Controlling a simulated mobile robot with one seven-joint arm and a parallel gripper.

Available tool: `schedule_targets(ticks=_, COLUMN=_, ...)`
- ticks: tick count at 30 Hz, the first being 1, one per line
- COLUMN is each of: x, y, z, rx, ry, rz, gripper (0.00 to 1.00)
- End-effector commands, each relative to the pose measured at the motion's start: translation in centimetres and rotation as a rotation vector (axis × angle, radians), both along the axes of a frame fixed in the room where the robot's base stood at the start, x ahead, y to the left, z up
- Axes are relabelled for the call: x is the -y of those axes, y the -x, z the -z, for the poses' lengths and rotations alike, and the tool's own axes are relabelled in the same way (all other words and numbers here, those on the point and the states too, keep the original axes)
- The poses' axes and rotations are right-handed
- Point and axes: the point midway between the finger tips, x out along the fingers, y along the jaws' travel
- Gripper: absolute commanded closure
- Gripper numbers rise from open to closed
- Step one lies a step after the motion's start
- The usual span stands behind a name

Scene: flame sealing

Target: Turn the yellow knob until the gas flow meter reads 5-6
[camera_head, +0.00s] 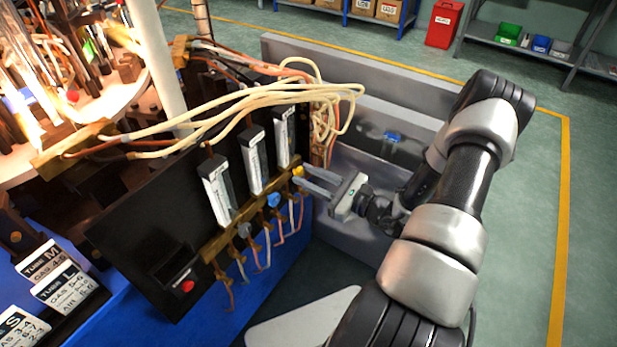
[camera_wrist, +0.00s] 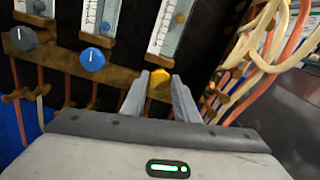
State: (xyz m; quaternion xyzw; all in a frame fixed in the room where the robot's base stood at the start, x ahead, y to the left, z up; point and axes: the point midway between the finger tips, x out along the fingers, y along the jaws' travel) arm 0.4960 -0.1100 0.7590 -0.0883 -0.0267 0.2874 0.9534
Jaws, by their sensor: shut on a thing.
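The yellow knob (camera_head: 298,171) sits at the right end of the brass rail, below the rightmost flow meter (camera_head: 281,137). In the wrist view the yellow knob (camera_wrist: 159,82) lies between my fingertips. My gripper (camera_head: 304,176) reaches in from the right and is shut on the knob; it also shows in the wrist view (camera_wrist: 160,86). The rightmost flow meter also shows in the wrist view (camera_wrist: 172,28), directly above the knob. Its scale is too small to read in either view.
A blue knob (camera_wrist: 92,59) and a grey knob (camera_wrist: 20,38) sit to the left on the same rail. Cream and orange hoses (camera_head: 250,97) loop above and behind the black panel (camera_head: 140,235). Grey metal walls (camera_head: 350,70) stand behind my gripper.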

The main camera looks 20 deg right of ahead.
Motion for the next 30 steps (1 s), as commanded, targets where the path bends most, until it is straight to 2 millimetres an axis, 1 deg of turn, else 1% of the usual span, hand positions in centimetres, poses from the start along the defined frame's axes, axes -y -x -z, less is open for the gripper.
schedule_targets(ticks=3, x=0.0, y=0.0, z=0.1, rx=0.037, ry=0.056, rz=0.0, gripper=0.95)
schedule_targets(ticks=11, x=0.0, y=0.0, z=0.0, rx=0.042, ry=0.066, rz=-0.001, gripper=0.95)
schedule_targets(ticks=12, x=0.0, y=0.1, z=0.0, rx=0.042, ry=0.065, rz=-0.001, gripper=0.71)
schedule_targets(ticks=15, x=0.0, y=0.1, z=0.0, rx=0.042, ry=0.065, rz=0.0, gripper=0.54)
schedule_targets(ticks=25, x=0.1, y=0.2, z=0.0, rx=0.041, ry=0.064, rz=0.001, gripper=0.54)
schedule_targets(ticks=28, x=0.7, y=0.9, z=0.0, rx=0.041, ry=0.064, rz=0.003, gripper=0.54)
schedule_targets(ticks=30, x=1.3, y=1.8, z=0.0, rx=0.041, ry=0.064, rz=0.003, gripper=0.54)
